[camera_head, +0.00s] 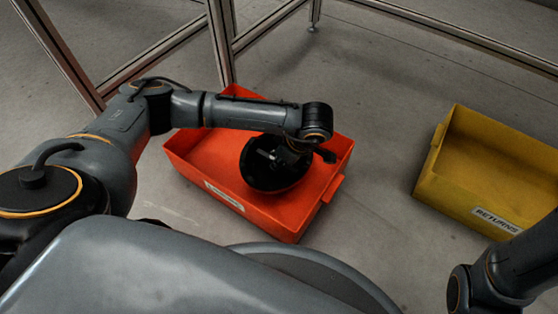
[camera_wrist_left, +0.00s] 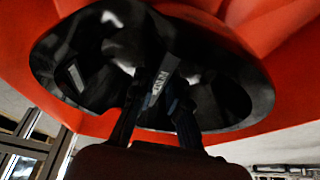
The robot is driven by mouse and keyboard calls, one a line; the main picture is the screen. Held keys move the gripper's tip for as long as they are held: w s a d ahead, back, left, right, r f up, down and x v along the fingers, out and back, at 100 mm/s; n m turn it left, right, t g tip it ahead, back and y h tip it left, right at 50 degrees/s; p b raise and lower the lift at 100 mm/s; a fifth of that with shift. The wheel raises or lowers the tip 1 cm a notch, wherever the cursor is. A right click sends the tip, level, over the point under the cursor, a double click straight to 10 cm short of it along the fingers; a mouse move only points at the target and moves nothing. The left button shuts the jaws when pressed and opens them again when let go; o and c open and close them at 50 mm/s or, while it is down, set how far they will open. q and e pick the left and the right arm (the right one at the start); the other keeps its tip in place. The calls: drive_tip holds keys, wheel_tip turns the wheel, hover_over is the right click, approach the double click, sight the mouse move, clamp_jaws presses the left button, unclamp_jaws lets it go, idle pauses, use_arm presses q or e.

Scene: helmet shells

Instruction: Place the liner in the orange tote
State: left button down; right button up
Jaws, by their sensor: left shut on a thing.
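The liner (camera_head: 272,182) is a black, bowl-like shell. In the head view it appears within the outline of the orange tote (camera_head: 268,220), its hollow side facing up. I cannot tell whether it touches the tote's floor. My left gripper (camera_head: 284,154) reaches down from above, partly hidden under its wrist, and is shut on the liner. In the left wrist view the two fingers (camera_wrist_left: 155,112) reach into the dark hollow of the liner (camera_wrist_left: 245,92), with a small printed label between them. Orange tote walls (camera_wrist_left: 288,55) surround it. My right gripper is out of view.
A yellow tote (camera_head: 490,165) labelled RETURNS stands on the grey floor at the right. Bare floor lies between the totes. A metal frame (camera_head: 220,45) with posts and rails stands behind the orange tote. My right arm shows at the lower right.

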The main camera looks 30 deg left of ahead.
use_arm(q)
drive_tip(key=shift+f, duration=0.2)
drive_tip(key=c, duration=1.3)
unclamp_jaws()
drive_tip(key=shift+c, duration=0.2)
drive_tip(key=shift+r, duration=0.1)
drive_tip(key=p+v, duration=0.9)
drive_tip(key=v, duration=0.3)
drive_tip(key=shift+r, duration=0.15)
